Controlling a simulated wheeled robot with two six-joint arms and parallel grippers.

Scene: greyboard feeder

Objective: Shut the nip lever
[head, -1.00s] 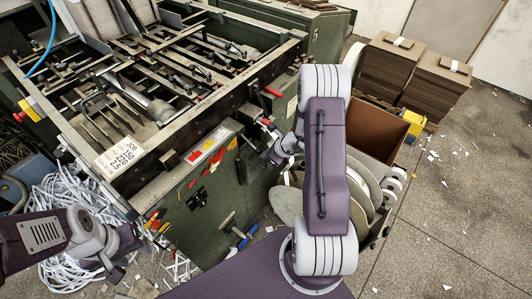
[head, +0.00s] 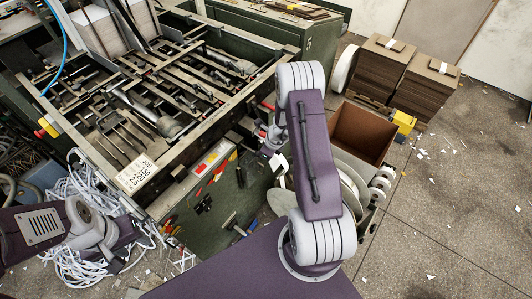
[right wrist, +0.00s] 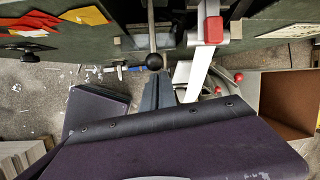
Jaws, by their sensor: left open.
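The feeder is a green machine (head: 225,205) with an open top of bars. In the right wrist view a pale bar with a red cap (right wrist: 213,30) and a thin rod with a black ball knob (right wrist: 154,62) stand at its side. I cannot tell for sure which is the nip lever. My right gripper (right wrist: 157,95) shows as grey finger tips just below the black knob; its opening is unclear, and contact cannot be told. In the head view my arm mostly hides it. My left gripper (head: 122,238) is open and empty at the lower left, away from the levers.
An open brown box (head: 362,132) and stacks of greyboard (head: 378,68) stand right of the machine. Pale discs (head: 350,185) sit beside my right arm. White strips (head: 85,265) heap at the lower left. The floor at right is open, with scraps.

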